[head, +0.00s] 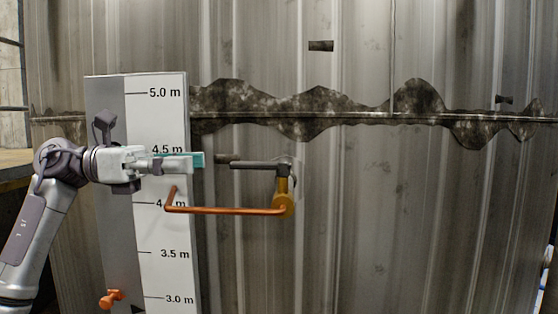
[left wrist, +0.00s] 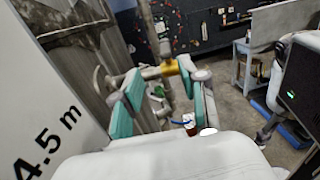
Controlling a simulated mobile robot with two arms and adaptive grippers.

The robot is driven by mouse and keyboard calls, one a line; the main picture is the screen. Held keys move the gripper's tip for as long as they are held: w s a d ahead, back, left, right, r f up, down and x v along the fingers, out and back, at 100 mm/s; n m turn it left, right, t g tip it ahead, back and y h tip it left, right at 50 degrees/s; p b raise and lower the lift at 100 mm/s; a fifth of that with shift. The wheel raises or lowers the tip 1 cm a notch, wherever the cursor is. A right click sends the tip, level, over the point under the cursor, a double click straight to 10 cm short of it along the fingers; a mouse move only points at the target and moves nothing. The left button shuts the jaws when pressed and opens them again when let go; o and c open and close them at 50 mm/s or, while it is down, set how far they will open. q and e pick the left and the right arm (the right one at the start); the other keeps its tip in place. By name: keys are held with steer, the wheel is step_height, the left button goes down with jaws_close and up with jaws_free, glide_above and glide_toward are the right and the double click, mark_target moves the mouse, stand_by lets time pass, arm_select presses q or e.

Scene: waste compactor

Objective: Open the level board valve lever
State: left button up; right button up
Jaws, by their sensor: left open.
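The level board (head: 160,125) is a tall white panel with metre marks, and it fills the left edge of the left wrist view (left wrist: 30,100). To its right is a grey pipe (head: 255,165) with a yellow valve body (head: 284,190), also in the left wrist view (left wrist: 170,68). The orange valve lever (head: 230,211) runs level from the valve leftward, its bent end in front of the board near 4 m. My left gripper (head: 200,160), with teal pads, is open and empty above the lever near 4.5 m. It shows in the left wrist view (left wrist: 162,104). My right gripper is not visible.
A corrugated metal wall (head: 350,220) with a dark, rough seam (head: 320,112) stands behind the board. In the left wrist view, a workbench (left wrist: 245,60) stands in the background on a concrete floor. Right of the valve, the space before the wall is clear.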

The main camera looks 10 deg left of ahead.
arm_select(q)
steer(key=p, duration=0.2)
glide_toward(270, 162)
steer(key=d, duration=0.2)
steer(key=d+p, duration=0.1)
steer(key=d, duration=0.1)
steer(key=w+d+p, duration=0.1)
steer(key=d, duration=0.1)
steer(key=d+p, duration=0.1)
steer(key=d, duration=0.1)
steer(key=shift+w+d+r, duration=0.15)
steer(key=shift+w, duration=0.2)
steer(key=shift+w+d, duration=0.2)
steer(key=shift+d, duration=0.65)
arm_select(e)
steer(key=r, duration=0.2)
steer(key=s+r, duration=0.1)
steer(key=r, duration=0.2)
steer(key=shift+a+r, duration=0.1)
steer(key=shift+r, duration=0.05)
arm_select(q)
steer(key=shift+a, duration=0.1)
jaws_close()
